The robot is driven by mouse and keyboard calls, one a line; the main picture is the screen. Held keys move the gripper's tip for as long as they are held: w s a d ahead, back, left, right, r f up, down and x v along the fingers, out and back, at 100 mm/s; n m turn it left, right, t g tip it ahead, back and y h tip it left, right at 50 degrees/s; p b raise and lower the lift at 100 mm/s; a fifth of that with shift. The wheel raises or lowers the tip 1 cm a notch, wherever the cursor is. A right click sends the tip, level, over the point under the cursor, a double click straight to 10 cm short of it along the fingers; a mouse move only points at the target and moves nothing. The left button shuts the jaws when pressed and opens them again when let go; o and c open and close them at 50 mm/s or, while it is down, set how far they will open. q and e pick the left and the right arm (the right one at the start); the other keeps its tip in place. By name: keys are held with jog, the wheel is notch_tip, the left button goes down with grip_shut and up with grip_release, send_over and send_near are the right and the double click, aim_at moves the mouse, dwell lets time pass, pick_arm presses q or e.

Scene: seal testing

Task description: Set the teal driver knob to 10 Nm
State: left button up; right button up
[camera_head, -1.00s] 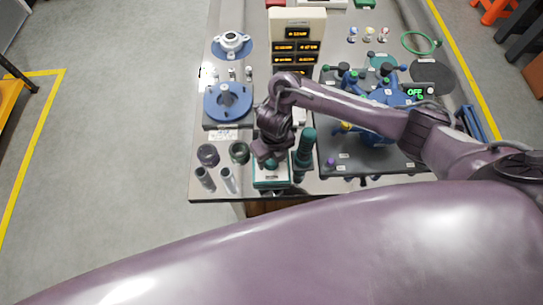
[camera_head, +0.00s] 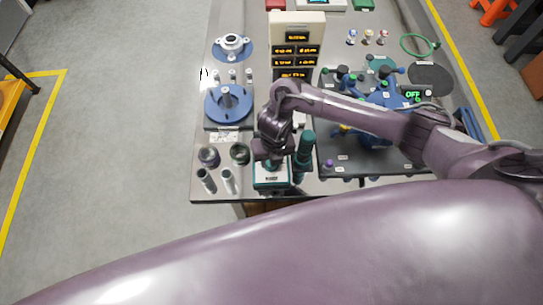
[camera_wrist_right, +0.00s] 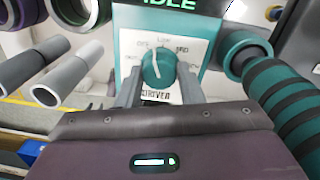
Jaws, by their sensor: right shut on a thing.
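The teal driver knob (camera_wrist_right: 157,70) sits on a white dial plate (camera_wrist_right: 193,57) on the front of the teal driver box (camera_wrist_right: 128,18). A pale pointer line crosses the knob, running roughly up and down. Words ring the dial, with "LOW" at the top and "DRIVER" below; which mark the pointer meets is unclear. My right gripper (camera_wrist_right: 160,82) is shut on the knob, one finger on each side. In the head view my right gripper (camera_head: 272,152) is over the driver box (camera_head: 271,184) and hides much of the dial. My left gripper is not in view.
A teal-and-black driver handle (camera_wrist_right: 290,100) stands close at the right of the box. Two grey tubes (camera_head: 228,181) and dark rings (camera_head: 239,153) are at its left. A black tray with blue fixtures (camera_head: 350,168) lies to the right. The box display reads "IDLE".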

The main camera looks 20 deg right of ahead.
jog(key=shift+m+p, duration=1.15)
jog(key=shift+m, duration=1.05)
jog(key=o, duration=1)
jog(key=shift+c, duration=0.2)
jog(key=shift+r, duration=0.1)
notch_tip(320, 180, up, 8)
jog(key=shift+s+d+f+p, duration=0.1)
jog(key=shift+d+f+p, duration=0.1)
jog(key=shift+p, duration=0.25)
